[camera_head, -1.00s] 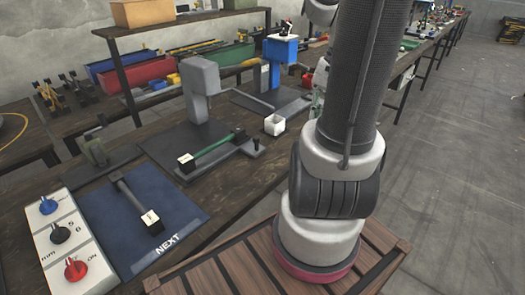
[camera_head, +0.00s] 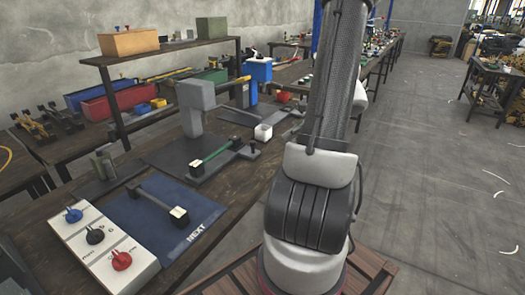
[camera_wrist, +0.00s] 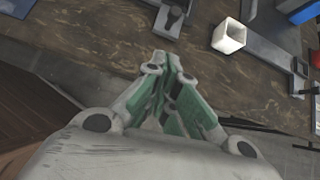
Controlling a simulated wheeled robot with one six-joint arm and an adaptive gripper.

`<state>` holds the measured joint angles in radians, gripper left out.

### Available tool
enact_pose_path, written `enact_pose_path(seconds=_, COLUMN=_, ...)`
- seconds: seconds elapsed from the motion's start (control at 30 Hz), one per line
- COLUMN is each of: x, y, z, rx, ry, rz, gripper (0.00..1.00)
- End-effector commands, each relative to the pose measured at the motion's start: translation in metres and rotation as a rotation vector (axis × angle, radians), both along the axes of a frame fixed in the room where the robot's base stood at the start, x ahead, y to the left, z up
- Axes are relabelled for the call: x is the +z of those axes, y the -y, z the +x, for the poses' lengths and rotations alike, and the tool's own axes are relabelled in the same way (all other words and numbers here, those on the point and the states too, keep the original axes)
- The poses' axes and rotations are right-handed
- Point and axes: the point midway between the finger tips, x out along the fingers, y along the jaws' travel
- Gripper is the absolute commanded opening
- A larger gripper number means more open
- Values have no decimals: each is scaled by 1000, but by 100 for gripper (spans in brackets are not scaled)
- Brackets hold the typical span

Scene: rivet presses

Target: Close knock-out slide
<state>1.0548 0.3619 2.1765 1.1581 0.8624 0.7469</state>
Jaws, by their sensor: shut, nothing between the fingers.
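My gripper (camera_wrist: 168,72) shows in the wrist view with its green-padded fingers together and nothing between them. It is above the dark wooden bench edge, apart from the press parts. In the head view my arm hides it. A grey press (camera_head: 196,105) stands on a dark plate, with a green bar (camera_head: 216,152) in front and a low grey arm with a black knob (camera_head: 254,147) to the right. A blue press (camera_head: 258,72) stands behind it. In the wrist view, a dark-knobbed part (camera_wrist: 172,15) lies at the top and another (camera_wrist: 300,82) at the right. I cannot tell which part is the knock-out slide.
A white open cup (camera_head: 263,133) stands between the presses; it also shows in the wrist view (camera_wrist: 229,37). A blue mat (camera_head: 160,235) with a grey bar and a white control box (camera_head: 105,250) with knobs are at the front left.

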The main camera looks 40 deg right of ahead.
Motion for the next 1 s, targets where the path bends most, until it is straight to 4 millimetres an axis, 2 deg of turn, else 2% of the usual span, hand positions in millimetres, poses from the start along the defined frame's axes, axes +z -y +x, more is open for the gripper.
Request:
enact_pose_path(seconds=0.23, x=-1, y=0, z=3, rx=-70, ry=-15, rz=54, gripper=0)
enact_pose_path(seconds=0.37, x=-10, y=-3, z=11, rx=-71, ry=-18, rz=58, gripper=0)
enact_pose_path(seconds=0.8, x=-74, y=-24, z=70, rx=-69, ry=-20, rz=57, gripper=0)
enact_pose_path(seconds=1.0, x=-71, y=-33, z=97, rx=-67, ry=-17, rz=53, gripper=0)
